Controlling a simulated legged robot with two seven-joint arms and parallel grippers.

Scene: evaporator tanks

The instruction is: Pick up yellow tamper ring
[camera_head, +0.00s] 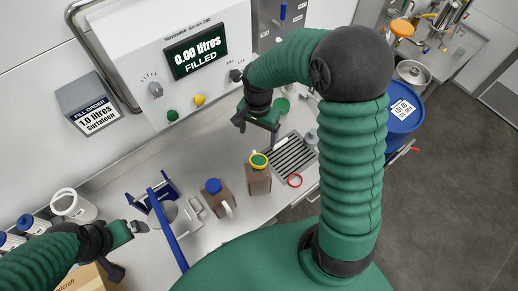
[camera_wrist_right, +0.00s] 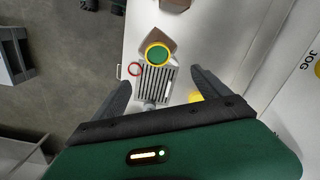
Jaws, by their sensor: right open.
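The yellow tamper ring (camera_head: 251,163) sits around the green cap (camera_head: 258,159) of a brown bottle (camera_head: 257,182) on the counter. In the right wrist view the yellow ring (camera_wrist_right: 146,51) shows beyond the fingertips, a little left of centre. My right gripper (camera_head: 258,133) is open and empty, above and behind the bottle in the head view, apart from the ring. Its two spread fingers (camera_wrist_right: 160,80) show in the wrist view. My left gripper (camera_head: 128,246) is open and empty at the lower left, far from the bottle.
A red ring (camera_head: 295,180) lies by the slotted drain (camera_head: 291,157), right of the bottle. A brown bottle with a blue cap (camera_head: 213,186) stands to the left. The control panel (camera_head: 170,55) rises behind.

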